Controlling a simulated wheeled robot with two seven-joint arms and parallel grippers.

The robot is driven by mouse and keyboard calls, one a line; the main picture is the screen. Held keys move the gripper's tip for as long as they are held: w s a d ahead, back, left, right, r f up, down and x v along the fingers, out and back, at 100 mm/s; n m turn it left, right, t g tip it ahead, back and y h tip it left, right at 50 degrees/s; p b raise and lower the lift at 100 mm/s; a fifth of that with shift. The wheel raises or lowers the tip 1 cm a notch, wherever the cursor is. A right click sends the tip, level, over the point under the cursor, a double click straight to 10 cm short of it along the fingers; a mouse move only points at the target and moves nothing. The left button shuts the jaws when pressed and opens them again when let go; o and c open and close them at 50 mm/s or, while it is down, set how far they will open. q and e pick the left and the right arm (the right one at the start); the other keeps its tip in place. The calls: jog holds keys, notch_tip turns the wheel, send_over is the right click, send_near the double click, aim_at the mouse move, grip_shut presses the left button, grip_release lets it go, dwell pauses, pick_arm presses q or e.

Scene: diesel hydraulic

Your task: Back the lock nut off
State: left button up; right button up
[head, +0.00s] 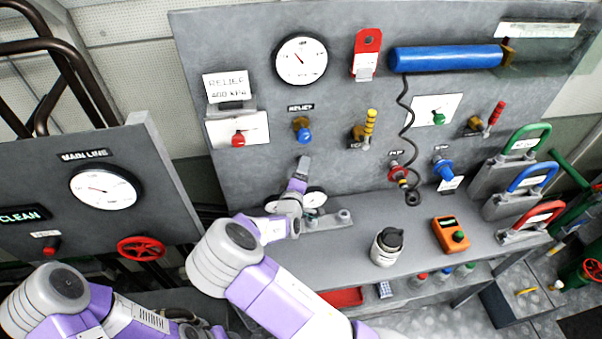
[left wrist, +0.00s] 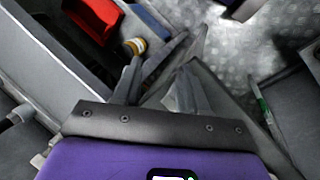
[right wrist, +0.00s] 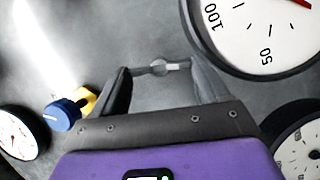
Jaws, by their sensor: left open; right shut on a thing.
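The relief valve (head: 303,130), brass with a blue knob, is on the grey panel under the RELIEF label. The blue knob also shows in the right wrist view (right wrist: 62,114), with brass (right wrist: 86,99) behind it. I cannot make out a separate lock nut. My right gripper (head: 304,163) is below the valve in the head view. In the right wrist view its fingers (right wrist: 163,70) are shut on a small grey bar-like piece (right wrist: 160,67), apart from the blue knob. My left gripper (left wrist: 160,78) is open and empty, low down over the floor.
A large gauge (head: 302,60) hangs above the valve. A black-topped canister (head: 387,247) and an orange meter (head: 451,235) stand on the bench shelf. A red tray (left wrist: 92,18) is near my left gripper. The MAIN LINE panel (head: 150,190) stands at left.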

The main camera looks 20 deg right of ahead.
dwell(0.4)
jog(key=o, duration=1.1)
jog(key=shift+c, duration=0.2)
jog(key=shift+a, duration=0.1)
jog(key=v, duration=0.7)
jog(key=shift+s+b, duration=0.25)
jog(key=shift+b, duration=0.2)
jog(key=shift+a, duration=0.1)
